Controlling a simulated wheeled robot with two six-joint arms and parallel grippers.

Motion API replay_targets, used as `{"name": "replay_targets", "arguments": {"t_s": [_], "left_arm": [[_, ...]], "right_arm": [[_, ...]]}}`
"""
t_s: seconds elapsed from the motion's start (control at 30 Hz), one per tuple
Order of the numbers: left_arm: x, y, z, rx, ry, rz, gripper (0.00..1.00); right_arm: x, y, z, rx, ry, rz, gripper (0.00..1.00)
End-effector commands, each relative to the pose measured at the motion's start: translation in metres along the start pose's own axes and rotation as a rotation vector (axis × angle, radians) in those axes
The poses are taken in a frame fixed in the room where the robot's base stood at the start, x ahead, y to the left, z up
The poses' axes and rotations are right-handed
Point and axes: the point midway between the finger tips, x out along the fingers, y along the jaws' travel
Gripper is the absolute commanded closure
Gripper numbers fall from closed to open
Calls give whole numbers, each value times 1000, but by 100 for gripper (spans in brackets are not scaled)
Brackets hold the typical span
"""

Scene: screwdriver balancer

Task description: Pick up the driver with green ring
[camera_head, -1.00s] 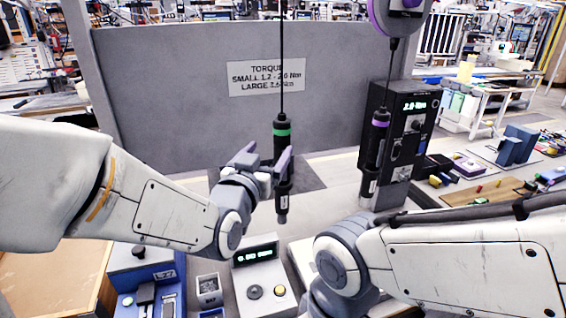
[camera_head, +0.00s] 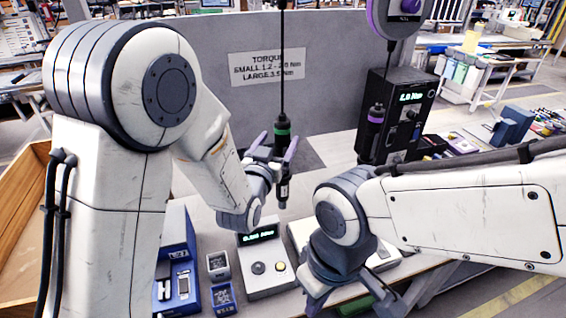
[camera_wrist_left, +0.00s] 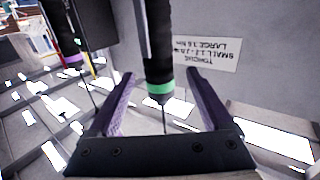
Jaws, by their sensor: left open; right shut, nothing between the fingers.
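The driver with the green ring (camera_head: 282,132) hangs upright from a black cable in the middle of the head view. My left gripper (camera_head: 275,146) is open, with one purple-grey finger on each side of the driver. In the left wrist view the green-ringed driver (camera_wrist_left: 158,75) lies between the two spread fingers (camera_wrist_left: 160,100), with a visible gap on both sides. How deep it sits between them is hard to tell. My right gripper (camera_head: 345,290) is low in the head view, away from the driver; its fingertips are partly cut off by the frame.
A purple-ringed driver (camera_head: 375,125) hangs to the right, before a black control box (camera_head: 405,105). A grey panel with a torque label (camera_head: 267,66) stands behind. A grey box with a display (camera_head: 262,262) and blue fixtures (camera_head: 180,280) sit on the bench below.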

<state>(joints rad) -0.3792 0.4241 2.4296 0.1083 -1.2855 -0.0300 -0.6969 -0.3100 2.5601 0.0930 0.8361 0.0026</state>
Motion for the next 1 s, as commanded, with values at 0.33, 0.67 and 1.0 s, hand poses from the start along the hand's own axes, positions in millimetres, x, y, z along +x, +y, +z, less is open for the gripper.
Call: {"name": "replay_targets", "arguments": {"t_s": [0.33,0.67,1.0], "left_arm": [[38,1,2,0,-1,0,16],[37,1,3,0,-1,0,73],[37,1,2,0,-1,0,100]], "right_arm": [[-16,-1,-1,-3,0,0,100],[-15,-1,-1,-3,0,0,100],[-15,-1,-1,-3,0,0,100]]}}
